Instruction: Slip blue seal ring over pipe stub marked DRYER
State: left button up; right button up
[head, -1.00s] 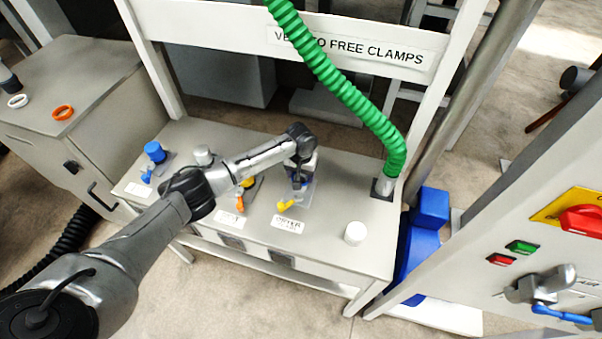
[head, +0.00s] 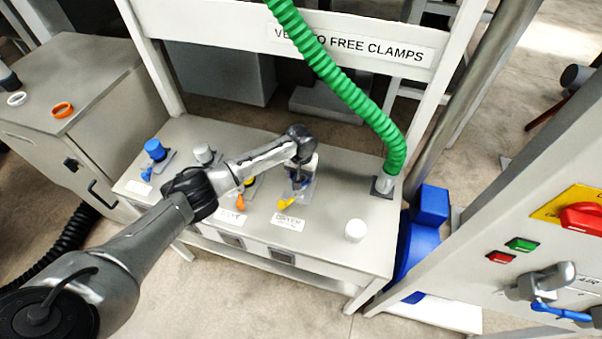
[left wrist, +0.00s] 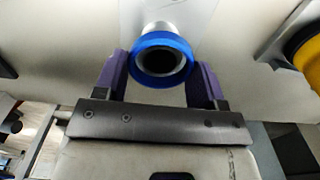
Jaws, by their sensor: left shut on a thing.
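My left gripper (head: 297,186) is over the stub place behind the DRYER label (head: 289,222). In the left wrist view its two purple fingers (left wrist: 158,80) are shut on the blue seal ring (left wrist: 163,80) from both sides. The grey pipe stub (left wrist: 160,28) shows behind the ring, with its dark open end seen through the ring's hole. The ring looks roughly in line with the stub; I cannot tell how far it is over it. In the head view the gripper hides most of the ring and stub. My right gripper is not in view.
A yellow lever (head: 286,203) sits beside the DRYER stub. A blue-capped stub (head: 154,149) and a grey stub (head: 204,153) stand to the left. A white cap (head: 355,231) and a green hose (head: 347,90) are to the right. Orange and white rings lie on the left cabinet (head: 90,80).

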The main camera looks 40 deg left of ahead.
pick_arm(q)
jog(key=shift+f, duration=0.2)
jog(key=o, duration=1)
jog(key=shift+r, duration=0.1)
notch_tip(320, 180, up, 14)
jog(key=p, duration=0.3)
jog(key=shift+f, duration=0.2)
